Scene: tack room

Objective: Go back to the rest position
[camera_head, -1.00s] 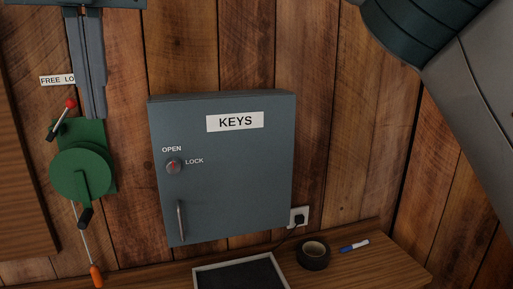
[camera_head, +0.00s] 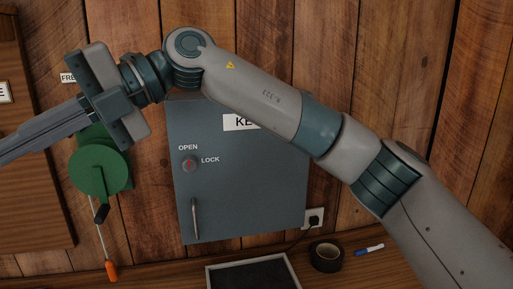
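My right arm comes in from the right edge and reaches across the upper part of the view to the far left. Its gripper (camera_head: 20,144) points left and slightly down, in front of the wall. The two fingers lie together with nothing between them, and their tips are at or past the left edge. My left gripper is not in view.
A grey key cabinet (camera_head: 245,190) hangs shut on the plank wall, its sign partly behind my arm. A green winch (camera_head: 100,170) with an orange-handled cord (camera_head: 112,271) hangs left. A shelf below holds a tray (camera_head: 212,279), tape roll (camera_head: 326,257) and blue marker (camera_head: 369,249).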

